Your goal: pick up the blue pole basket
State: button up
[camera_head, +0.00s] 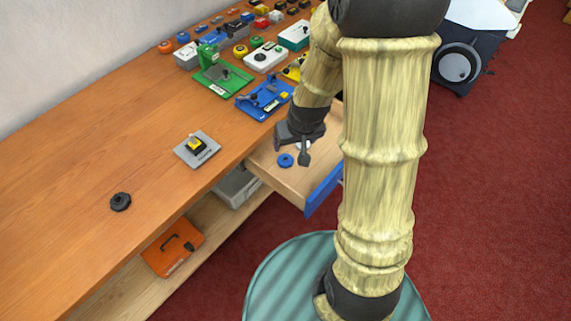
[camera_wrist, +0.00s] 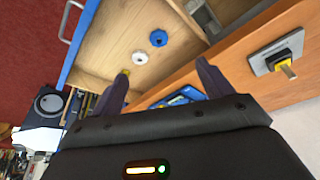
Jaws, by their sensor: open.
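The blue pole basket (camera_head: 286,160) is a small blue round piece with a hole in its middle. It lies on the floor of an open wooden drawer (camera_head: 288,186). It also shows in the wrist view (camera_wrist: 158,38), beyond my fingertips and a little left of midway between them. My gripper (camera_head: 292,149) is open over the drawer, close to the blue piece in the head view. In the wrist view its two dark fingers (camera_wrist: 163,71) stand apart with nothing between them. The height of my gripper above the piece is hard to tell.
A white round piece (camera_wrist: 140,58) and a yellow one (camera_wrist: 125,74) lie beside the blue one in the drawer. The drawer has a blue front (camera_head: 323,190). The wooden bench top (camera_head: 75,175) carries several devices; a grey plate with a yellow-black part (camera_head: 197,149) is nearby.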

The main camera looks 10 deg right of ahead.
jog(key=w+f+b, duration=0.1)
jog(key=w+f, duration=0.3)
jog(key=f, duration=0.3)
jog(key=shift+w+t, duration=0.3)
jog(key=shift+t, duration=0.1)
jog(key=shift+d, duration=0.1)
send_near(285, 161)
jog(key=shift+w+f, duration=0.4)
jog(key=shift+w, duration=0.05)
jog(key=shift+f, duration=0.1)
jog(key=shift+f, duration=0.1)
jog(key=shift+p+x, duration=0.65)
jog(key=shift+x, duration=1.85)
